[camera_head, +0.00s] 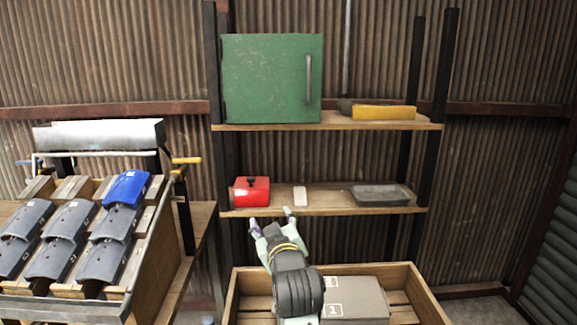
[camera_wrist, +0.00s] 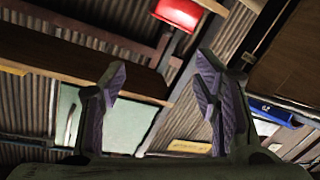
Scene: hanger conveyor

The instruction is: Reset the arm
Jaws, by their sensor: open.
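My gripper (camera_head: 271,219) is open, with its two fingers apart and nothing between them. In the head view it is in front of the lower shelf (camera_head: 330,203), just below the red box (camera_head: 250,192), and above the wooden crate (camera_head: 240,292). In the wrist view my gripper (camera_wrist: 160,70) shows both purple-padded fingers spread wide. My arm reaches up from the bottom of the head view, over the crate, and hides part of it.
A green cabinet (camera_head: 270,80) and a yellow item (camera_head: 384,113) stand on the upper shelf. A white item (camera_head: 300,196) and a grey tray (camera_head: 380,195) are on the lower shelf. A grey box (camera_head: 355,302) lies in the crate. A rack with dark pieces and one blue piece (camera_head: 127,188) stands left.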

